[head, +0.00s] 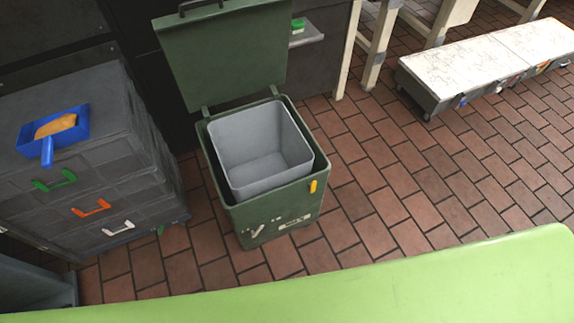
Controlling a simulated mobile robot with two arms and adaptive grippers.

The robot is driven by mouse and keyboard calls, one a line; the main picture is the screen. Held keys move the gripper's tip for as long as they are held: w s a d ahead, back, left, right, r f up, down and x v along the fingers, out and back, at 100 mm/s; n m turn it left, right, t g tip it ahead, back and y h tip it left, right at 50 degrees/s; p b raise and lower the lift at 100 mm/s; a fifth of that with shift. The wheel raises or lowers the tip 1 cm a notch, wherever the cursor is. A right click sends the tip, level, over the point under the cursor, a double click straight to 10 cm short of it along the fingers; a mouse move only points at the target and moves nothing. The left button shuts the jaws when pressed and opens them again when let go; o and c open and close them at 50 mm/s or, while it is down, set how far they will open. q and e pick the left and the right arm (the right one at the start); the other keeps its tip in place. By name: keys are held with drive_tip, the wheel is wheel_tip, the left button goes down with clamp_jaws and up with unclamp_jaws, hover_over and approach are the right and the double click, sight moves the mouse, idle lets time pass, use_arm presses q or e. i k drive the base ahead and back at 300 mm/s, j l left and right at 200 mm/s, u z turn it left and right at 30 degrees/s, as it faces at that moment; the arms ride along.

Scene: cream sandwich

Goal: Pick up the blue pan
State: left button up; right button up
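The blue pan (47,151) is a small rectangular pan with a short blue handle pointing toward the front. It sits on top of the dark grey drawer cabinet (85,90) at the left of the head view. A tan, bread-like piece (56,125) lies inside it. Neither of my grippers is in view.
A green bin (270,222) with its lid (222,55) open and an empty-looking grey liner (262,150) stands right of the cabinet. A low white-topped bench (490,65) is at the back right. A light green surface (400,290) spans the front. Brick floor (400,180) is clear between them.

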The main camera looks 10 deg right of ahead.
sight(53, 135)
drive_tip(key=u, duration=1.3)
